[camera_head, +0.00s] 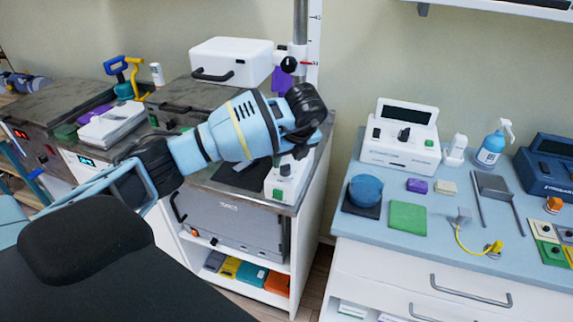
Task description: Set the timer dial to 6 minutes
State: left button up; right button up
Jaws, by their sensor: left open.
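My left arm reaches in from the left, and its open left gripper (307,118) is at the upper middle. It is in front of the pole and over the right end of the steel-topped counter (228,182). A small white unit with a green button (284,186) stands just below it, partly hidden by the gripper. No dial with readable minute marks shows, so I cannot tell which is the timer dial or its setting. A white console (400,152) with a dark display and a small black knob (404,134) stands on the right table. My right gripper does not show.
The blue-topped right table (345,222) holds a blue ball (365,191), a green pad (408,217), a spray bottle (492,146) and a dark blue device (546,165). A gap separates it from the counter. A white case (231,60) and a vertical pole (300,22) stand behind the gripper.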

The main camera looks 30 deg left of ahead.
aim_at(286, 166)
pick_arm(q)
jog(key=shift+x, duration=2.05)
jog(key=c, duration=1)
